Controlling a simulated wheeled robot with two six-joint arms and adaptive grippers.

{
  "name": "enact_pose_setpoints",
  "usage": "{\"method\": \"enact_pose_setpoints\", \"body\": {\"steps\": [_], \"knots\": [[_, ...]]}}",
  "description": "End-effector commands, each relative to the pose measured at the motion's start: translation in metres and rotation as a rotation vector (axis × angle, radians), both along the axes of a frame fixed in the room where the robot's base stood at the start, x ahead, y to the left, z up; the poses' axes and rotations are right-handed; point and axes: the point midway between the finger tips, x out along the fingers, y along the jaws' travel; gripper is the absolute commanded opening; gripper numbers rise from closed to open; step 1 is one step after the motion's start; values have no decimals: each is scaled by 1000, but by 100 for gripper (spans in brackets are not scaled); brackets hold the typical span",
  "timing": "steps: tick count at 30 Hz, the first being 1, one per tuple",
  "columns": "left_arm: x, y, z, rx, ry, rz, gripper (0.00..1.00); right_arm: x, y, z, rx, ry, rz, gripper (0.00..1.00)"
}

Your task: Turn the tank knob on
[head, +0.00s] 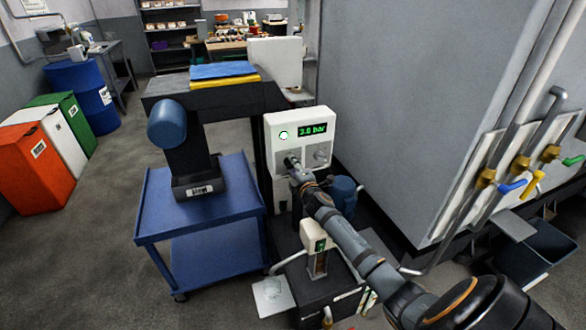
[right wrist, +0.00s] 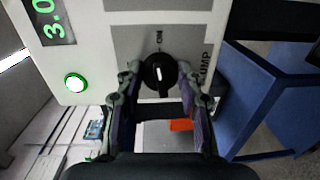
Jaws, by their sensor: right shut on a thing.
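A white control panel (head: 301,118) carries a green display reading about 3.0 bar, a lit green light and two knobs side by side. My right gripper (head: 292,163) is at the left knob, which it mostly hides in the head view. In the right wrist view the black knob (right wrist: 159,73) sits between the two fingertips, and my gripper is shut on it. Its white mark lines up with the word ON. A partly cut label ending in "UMP" is beside it. The other knob (head: 321,155) is free, to the right. My left gripper is not in view.
A blue cart (head: 160,225) stands left of the panel. A large grey cabinet (head: 410,100) fills the right, with coloured valve handles (head: 515,186). A blue barrel (head: 82,95) and several bins stand far left. The floor between is clear.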

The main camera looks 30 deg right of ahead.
Motion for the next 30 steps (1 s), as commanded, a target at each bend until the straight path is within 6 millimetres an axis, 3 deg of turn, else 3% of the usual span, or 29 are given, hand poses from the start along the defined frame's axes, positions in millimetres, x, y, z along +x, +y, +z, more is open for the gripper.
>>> {"method": "enact_pose_setpoints", "body": {"steps": [12, 28, 29, 30], "knots": [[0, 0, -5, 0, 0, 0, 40, 0, 0, -2, 166, -39, -1, 6], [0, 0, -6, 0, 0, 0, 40, 0, 0, -2, 188, -44, -1, 6], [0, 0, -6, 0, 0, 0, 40, 0, 0, -2, 188, -44, -1, 39], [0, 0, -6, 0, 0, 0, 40, 0, 0, -2, 188, -44, -1, 44]]}}
